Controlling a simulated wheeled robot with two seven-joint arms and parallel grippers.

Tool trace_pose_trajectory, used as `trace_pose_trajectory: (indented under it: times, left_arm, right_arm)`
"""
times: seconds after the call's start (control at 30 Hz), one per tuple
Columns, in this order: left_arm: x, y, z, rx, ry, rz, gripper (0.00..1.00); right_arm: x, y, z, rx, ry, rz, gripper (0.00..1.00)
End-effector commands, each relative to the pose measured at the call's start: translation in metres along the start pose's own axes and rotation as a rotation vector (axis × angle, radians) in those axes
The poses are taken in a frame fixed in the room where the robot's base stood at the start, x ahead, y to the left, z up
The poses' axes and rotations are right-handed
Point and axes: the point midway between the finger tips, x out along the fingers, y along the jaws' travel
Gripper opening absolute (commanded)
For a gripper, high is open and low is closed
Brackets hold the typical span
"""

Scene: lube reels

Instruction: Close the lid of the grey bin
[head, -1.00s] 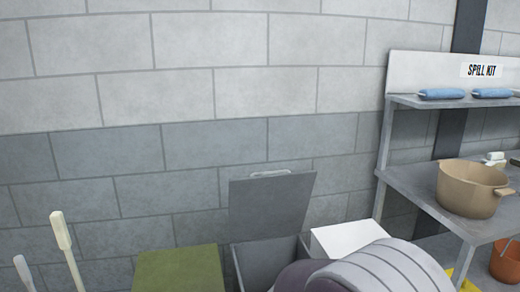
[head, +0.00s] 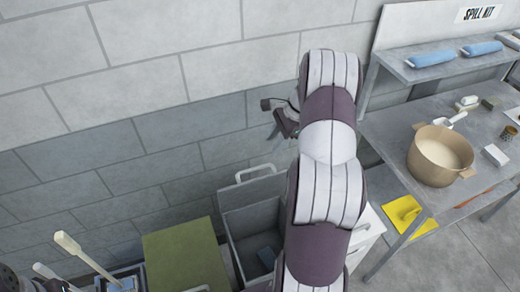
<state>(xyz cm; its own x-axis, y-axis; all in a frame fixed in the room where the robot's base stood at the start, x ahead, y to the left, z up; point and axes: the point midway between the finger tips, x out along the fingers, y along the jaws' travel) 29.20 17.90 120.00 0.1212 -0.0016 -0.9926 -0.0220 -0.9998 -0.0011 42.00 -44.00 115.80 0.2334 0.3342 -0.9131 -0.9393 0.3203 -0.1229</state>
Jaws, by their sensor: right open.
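The grey bin (head: 236,262) stands against the wall, open at the top, with a small blue item inside. Its grey lid (head: 248,192) stands raised at the back, with a pale handle (head: 254,171) along its top edge. My right arm crosses in front and hides the right part of the bin and lid. My right gripper (head: 272,118) is open and empty, above the lid handle and apart from it, pointing left.
A green-topped box (head: 185,258) stands left of the bin, and a white box (head: 366,236) stands right of it. Farther right is a grey bench (head: 390,130) with a tan pot (head: 438,156). Pale handles (head: 80,255) stick up at the lower left.

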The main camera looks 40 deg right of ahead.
Motion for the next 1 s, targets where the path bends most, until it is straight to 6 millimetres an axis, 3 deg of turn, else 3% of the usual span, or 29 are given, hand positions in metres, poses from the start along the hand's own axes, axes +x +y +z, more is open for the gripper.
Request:
trace_pose_trajectory:
  times: [0.03, 0.13, 0.4, 0.6, 0.87, 1.0]
  left_arm:
    - [0.017, 0.000, 0.002, 0.000, -0.001, 0.000, 0.40]
    - [-0.003, 0.000, 0.000, 0.000, -0.002, 0.000, 0.40]
    - [-0.022, 0.000, -0.003, 0.000, 0.000, 0.000, 0.40]
    - [-0.025, 0.000, -0.003, 0.000, 0.000, 0.000, 0.40]
    - [-0.025, 0.000, -0.003, 0.000, 0.000, 0.000, 0.40]
    - [-0.025, 0.000, -0.003, 0.000, 0.000, 0.000, 0.40]
  right_arm:
    - [0.021, 0.002, -0.003, -0.003, -0.001, 0.002, 0.40]
    - [0.036, 0.001, 0.002, -0.004, -0.002, 0.007, 0.40]
    - [0.096, 0.000, 0.001, -0.008, 0.002, 0.003, 0.40]
    - [0.114, 0.000, 0.000, -0.010, 0.004, 0.001, 0.40]
    - [0.116, 0.000, 0.000, -0.010, 0.004, 0.000, 0.40]
    - [0.116, 0.000, 0.000, -0.010, 0.004, 0.000, 0.00]
